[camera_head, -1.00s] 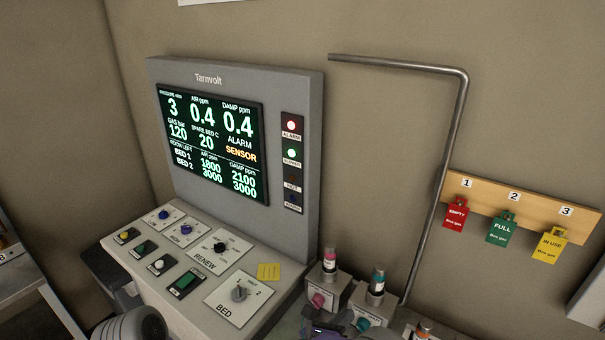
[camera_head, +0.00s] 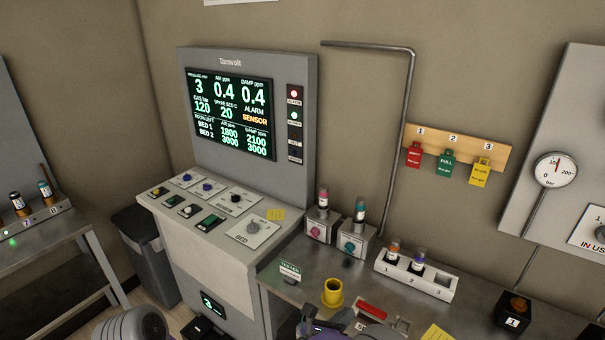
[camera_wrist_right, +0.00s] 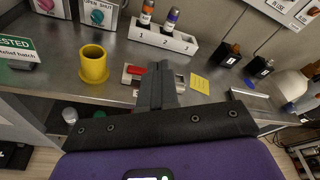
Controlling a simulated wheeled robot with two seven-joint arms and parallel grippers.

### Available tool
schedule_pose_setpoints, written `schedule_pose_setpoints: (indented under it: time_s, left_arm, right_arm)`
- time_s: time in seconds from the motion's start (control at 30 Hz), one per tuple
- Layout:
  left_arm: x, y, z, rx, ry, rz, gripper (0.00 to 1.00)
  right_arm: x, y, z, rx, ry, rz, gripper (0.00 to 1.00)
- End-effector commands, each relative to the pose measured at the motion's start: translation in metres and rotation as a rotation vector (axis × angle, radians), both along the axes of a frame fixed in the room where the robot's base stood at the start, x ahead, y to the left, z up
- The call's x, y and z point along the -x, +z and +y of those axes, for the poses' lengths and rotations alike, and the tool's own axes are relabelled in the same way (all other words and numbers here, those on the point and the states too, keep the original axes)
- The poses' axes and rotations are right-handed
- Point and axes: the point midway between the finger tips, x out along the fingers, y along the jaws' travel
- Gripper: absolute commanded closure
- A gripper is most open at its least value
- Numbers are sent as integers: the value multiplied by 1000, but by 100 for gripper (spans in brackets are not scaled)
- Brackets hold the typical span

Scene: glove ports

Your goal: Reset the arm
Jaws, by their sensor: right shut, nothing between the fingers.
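My right gripper (camera_wrist_right: 157,88) is shut and empty in the wrist view, its dark fingers together above the steel bench (camera_wrist_right: 118,92). A yellow cup (camera_wrist_right: 93,64) stands to the left of the fingers, apart from them. A red-and-grey item (camera_wrist_right: 133,73) lies on the bench just beyond the fingers and is partly hidden by them. In the head view only part of my right arm shows at the bottom edge. My left gripper is not in view.
The Tarnvolt console (camera_head: 312,120) stands at the back left. A gauge panel (camera_head: 575,120) is at right. Coloured tags (camera_head: 446,160) hang on the wall.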

Motion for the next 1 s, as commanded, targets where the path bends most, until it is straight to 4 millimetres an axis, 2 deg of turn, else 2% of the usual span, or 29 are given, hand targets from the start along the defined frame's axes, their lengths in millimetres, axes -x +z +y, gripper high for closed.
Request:
schedule_pose_setpoints:
  time_s: [0.03,0.17,0.37,0.47,0.57,0.67,0.7,0.8,0.9,1.0]
  left_arm:
    - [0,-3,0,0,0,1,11]
    - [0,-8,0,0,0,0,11]
    - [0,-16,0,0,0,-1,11]
    - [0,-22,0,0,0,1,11]
    - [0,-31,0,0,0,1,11]
    - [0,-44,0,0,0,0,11]
    - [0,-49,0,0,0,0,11]
    - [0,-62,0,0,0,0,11]
    - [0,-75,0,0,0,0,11]
    - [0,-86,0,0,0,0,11]
  right_arm:
    - [3,-15,-8,-30,-29,28,100]
    - [16,-52,-23,-129,-110,94,100]
    - [46,-115,-46,-309,-281,202,100]
    - [70,-154,-55,-434,-409,254,100]
    - [107,-203,-61,-607,-608,310,100]
    - [157,-259,-56,-842,-920,337,100]
    - [178,-281,-48,-950,-1077,329,100]
    - [215,-321,-21,-1191,-1484,241,100]
    - [228,-349,6,-1385,-1901,57,100]
    - [224,-370,19,-1511,-2277,-212,100]
